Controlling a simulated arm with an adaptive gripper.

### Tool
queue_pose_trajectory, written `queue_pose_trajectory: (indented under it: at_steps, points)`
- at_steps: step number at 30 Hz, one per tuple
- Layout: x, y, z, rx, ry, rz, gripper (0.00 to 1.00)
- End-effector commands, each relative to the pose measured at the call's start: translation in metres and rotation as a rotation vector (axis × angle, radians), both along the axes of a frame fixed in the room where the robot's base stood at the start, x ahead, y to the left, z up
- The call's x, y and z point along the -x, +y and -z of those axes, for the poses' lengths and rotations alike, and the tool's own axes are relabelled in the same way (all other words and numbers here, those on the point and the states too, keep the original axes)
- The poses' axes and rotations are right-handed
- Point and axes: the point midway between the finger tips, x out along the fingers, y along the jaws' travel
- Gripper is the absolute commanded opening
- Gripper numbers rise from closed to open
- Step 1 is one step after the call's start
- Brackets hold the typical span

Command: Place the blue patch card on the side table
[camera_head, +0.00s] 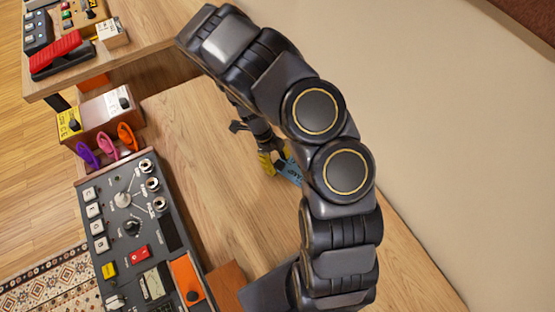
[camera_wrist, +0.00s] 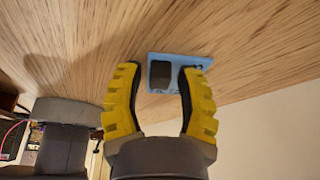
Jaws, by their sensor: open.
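The blue patch card (camera_wrist: 198,60) lies on a light wooden surface (camera_head: 205,130) in both views. It has dark lettering and a dark raised block (camera_wrist: 160,75), which is between my fingers in the wrist view. In the head view a part of the blue card (camera_head: 290,172) shows beside my gripper (camera_head: 272,163), and my arm hides the rest. My gripper (camera_wrist: 160,84) has yellow fingers, open on either side of the block, with a gap at each side. I cannot tell which surface is the side table.
A dark control console (camera_head: 135,235) with knobs and an orange panel stands left of the bare wood. Purple, pink and orange loops (camera_head: 107,145) stand behind it. A higher wooden shelf (camera_head: 135,45) at upper left bears a red pedal (camera_head: 55,50). A pale wall (camera_head: 440,110) bounds the right.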

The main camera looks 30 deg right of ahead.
Motion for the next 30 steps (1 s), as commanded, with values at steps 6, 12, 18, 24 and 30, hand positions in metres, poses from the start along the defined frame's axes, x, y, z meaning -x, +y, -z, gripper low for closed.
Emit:
queue_pose_trajectory:
  at_steps: [6, 12, 18, 24, 30]
  points:
    - [-0.013, 0.004, -0.029, 0.002, -0.009, -0.003, 0.36]
    - [-0.029, 0.011, -0.071, 0.002, -0.01, -0.002, 0.36]
    - [-0.039, 0.017, -0.1, 0.0, -0.005, -0.003, 0.36]
    - [-0.042, 0.017, -0.12, -0.009, -0.003, -0.038, 0.36]
    - [-0.02, 0.012, -0.185, -0.12, 0.013, -0.388, 0.36]
